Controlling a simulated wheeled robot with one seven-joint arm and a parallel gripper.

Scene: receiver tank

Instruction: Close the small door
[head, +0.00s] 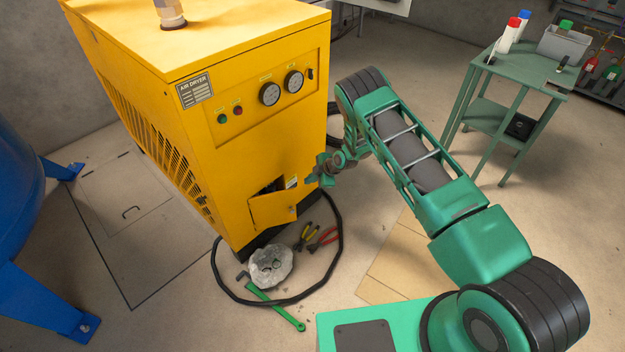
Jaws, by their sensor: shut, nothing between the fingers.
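The small door (272,209) is a yellow flap low on the front of the yellow air dryer (213,152). It stands partly open, and a dark gap and a small white label show above and behind it. My gripper (309,182) is at the end of my green arm, just right of and slightly above the door. It looks small here and its fingers are shut and empty. I cannot tell whether it touches the dryer, but it appears apart from the door.
A green table (530,70) stands at right. A blue tank (25,190) stands at left.

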